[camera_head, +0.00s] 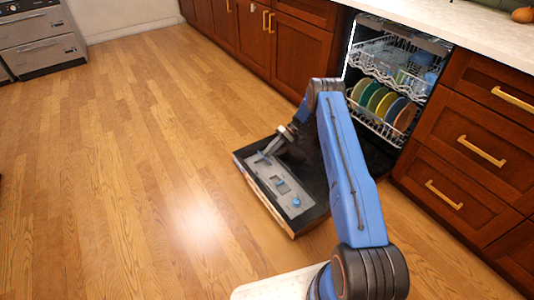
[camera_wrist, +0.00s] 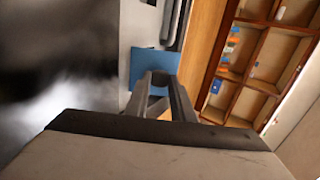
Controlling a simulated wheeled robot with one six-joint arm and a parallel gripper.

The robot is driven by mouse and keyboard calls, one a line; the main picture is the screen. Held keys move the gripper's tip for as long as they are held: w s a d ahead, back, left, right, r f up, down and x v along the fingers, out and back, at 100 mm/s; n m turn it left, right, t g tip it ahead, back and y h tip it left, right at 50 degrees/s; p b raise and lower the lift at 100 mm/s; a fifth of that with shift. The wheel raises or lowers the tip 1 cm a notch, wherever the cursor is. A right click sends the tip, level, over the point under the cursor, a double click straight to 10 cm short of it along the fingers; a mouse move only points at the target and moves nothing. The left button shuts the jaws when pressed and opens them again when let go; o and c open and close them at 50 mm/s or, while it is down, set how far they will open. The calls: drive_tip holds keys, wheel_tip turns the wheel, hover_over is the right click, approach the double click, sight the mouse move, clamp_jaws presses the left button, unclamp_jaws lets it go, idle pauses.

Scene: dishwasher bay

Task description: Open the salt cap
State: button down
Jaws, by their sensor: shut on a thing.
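The dishwasher door (camera_head: 244,169) is folded down, low over the floor. Its inner face carries a grey panel (camera_head: 290,204) with small blue parts, one of them a round blue knob (camera_head: 296,202). My gripper (camera_head: 267,153) reaches down to the far left end of this panel. In the wrist view my gripper (camera_wrist: 160,80) has its fingers close together at a flat blue piece (camera_wrist: 152,62), which looks like the salt cap. The fingers hide part of it, and I cannot tell whether the cap is lifted.
The dishwasher racks (camera_head: 380,108) hold coloured plates and glasses behind my arm. Wooden drawers (camera_head: 465,150) stand to the right and cabinets (camera_head: 290,45) to the left of the bay. The wooden floor (camera_head: 130,170) on the left is clear.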

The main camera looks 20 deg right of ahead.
drive_tip(key=shift+w+d+f+g+y, duration=0.15)
drive_tip(key=shift+d+y, duration=0.25)
drive_tip(key=shift+y, duration=0.2)
drive_tip(key=shift+w+d+f+g+y, duration=0.15)
drive_tip(key=shift+d+y, duration=0.2)
drive_tip(key=shift+y, duration=0.25)
drive_tip(key=shift+s, duration=0.1)
drive_tip(key=c, duration=1.5)
unclamp_jaws()
drive_tip(key=shift+d, duration=0.1)
drive_tip(key=v, duration=1.7)
drive_tip(key=shift+d+f, duration=0.1)
drive_tip(key=shift+d, duration=0.15)
